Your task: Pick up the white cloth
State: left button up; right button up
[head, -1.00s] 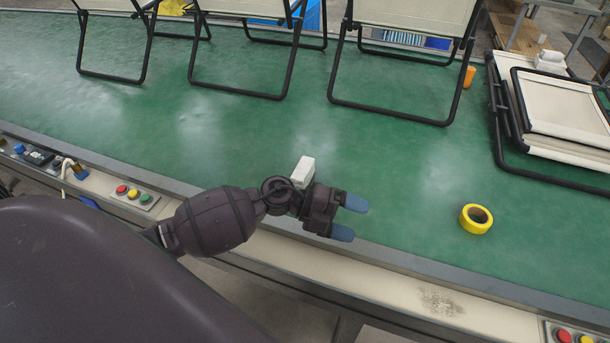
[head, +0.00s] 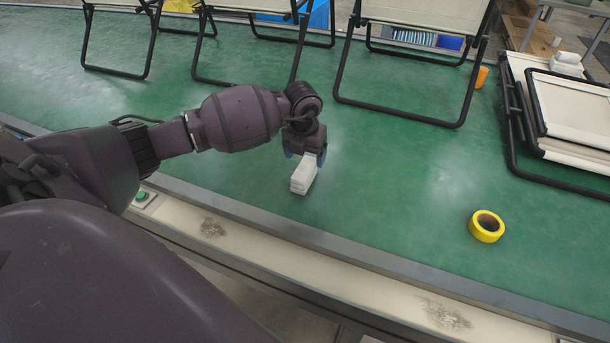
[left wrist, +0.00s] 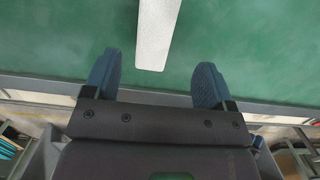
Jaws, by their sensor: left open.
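The white cloth (head: 303,178) is a small folded block lying on the green belt near its front edge. In the left wrist view the cloth (left wrist: 156,35) is a pale strip between the lines of the two fingers, with its near end close to the fingertips. My left gripper (head: 305,156) points down at the far end of the cloth, with its blue fingertips apart. It also shows open and empty in the left wrist view (left wrist: 158,66). Whether the fingers touch the cloth cannot be told. My right gripper is not in view.
A yellow tape roll (head: 487,226) lies to the right on the green belt (head: 400,180). Standing loungers (head: 400,110) line the back. A folded lounger (head: 575,105) lies at the right, with another white folded item (head: 567,62) behind it. An orange object (head: 482,76) stands nearby.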

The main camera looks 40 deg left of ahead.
pick_arm(q)
notch_tip(320, 180, down, 3)
jog(key=shift+w+r, duration=0.1)
jog(key=shift+w+f, duration=0.1)
jog(key=shift+f, duration=0.35)
jog(key=f, duration=0.2)
jog(key=a+f+b, duration=0.1)
jog(key=f, duration=0.1)
jog(key=shift+w, duration=0.15)
jog(key=shift+w+f+b, duration=0.1)
jog(key=shift+f+b, duration=0.2)
jog(key=shift+f, duration=0.05)
jog(key=c, duration=1.1)
jog(key=shift+o, duration=0.2)
jog(key=shift+r, duration=0.25)
notch_tip(320, 180, up, 13)
jog(key=p, duration=0.2)
notch_tip(320, 180, up, 7)
jog(key=p, duration=0.1)
send_over(304, 168)
jog(key=shift+w+f, duration=0.15)
jog(key=shift+f, duration=0.05)
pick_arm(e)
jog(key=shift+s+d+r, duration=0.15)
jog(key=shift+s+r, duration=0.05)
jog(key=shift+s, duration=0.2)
